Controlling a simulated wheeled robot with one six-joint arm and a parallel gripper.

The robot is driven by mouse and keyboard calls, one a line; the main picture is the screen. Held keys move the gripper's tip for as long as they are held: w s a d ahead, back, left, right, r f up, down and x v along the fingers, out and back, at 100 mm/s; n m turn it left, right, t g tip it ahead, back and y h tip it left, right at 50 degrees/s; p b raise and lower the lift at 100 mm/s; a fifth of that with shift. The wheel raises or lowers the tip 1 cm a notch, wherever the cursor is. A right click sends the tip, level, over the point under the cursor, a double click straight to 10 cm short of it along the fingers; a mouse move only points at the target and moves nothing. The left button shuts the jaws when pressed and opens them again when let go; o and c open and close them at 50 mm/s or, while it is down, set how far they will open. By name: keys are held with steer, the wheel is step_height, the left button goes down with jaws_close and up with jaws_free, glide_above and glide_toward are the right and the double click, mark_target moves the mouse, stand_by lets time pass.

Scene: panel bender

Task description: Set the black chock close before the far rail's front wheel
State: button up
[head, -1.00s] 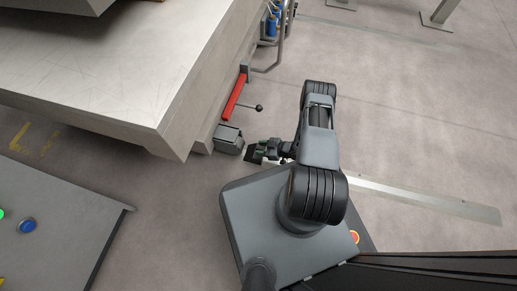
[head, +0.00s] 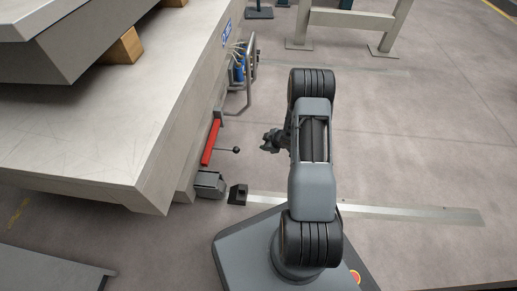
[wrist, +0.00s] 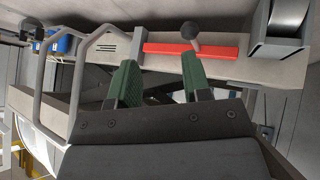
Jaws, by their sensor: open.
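The black chock (head: 237,194) sits on the floor in the head view, at the left end of a pale metal rail strip (head: 380,211). It is just right of the grey wheel housing (head: 210,184), with a small gap. A grey roller in its bracket (wrist: 286,18) shows in the wrist view. My gripper (head: 268,142) is above and right of the chock in the picture, apart from it. Its two green fingers (wrist: 158,75) are spread with nothing between them. I cannot make out the chock in the wrist view.
A red bar (head: 211,142) with a ball-ended lever (head: 236,150) sticks out from the machine side (head: 165,130). A bent grey tube handle (head: 250,80) and blue canisters (head: 237,70) are beyond it. A second strip (head: 350,68) crosses the floor farther back. Floor on the right is clear.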

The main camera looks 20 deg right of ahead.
step_height(320, 180, up, 21)
steer(key=s+a+m+g+h, duration=0.1)
steer(key=s+a+m+h, duration=0.15)
steer(key=m+h, duration=0.3)
steer(key=s+a+r+m+g, duration=0.1)
steer(key=s+a+r, duration=0.2)
steer(key=s, duration=0.3)
steer(key=s+a+r+m+g+y, duration=0.1)
steer(key=s+a+r+m, duration=0.1)
steer(key=s, duration=0.4)
steer(key=s+a+r+m+g+y, duration=0.1)
steer(key=s+a+r, duration=0.4)
steer(key=s+a, duration=0.1)
steer(key=shift+s+a+g, duration=0.15)
steer(key=shift+s+g, duration=0.25)
steer(key=shift+s, duration=0.1)
steer(key=shift+r, duration=0.2)
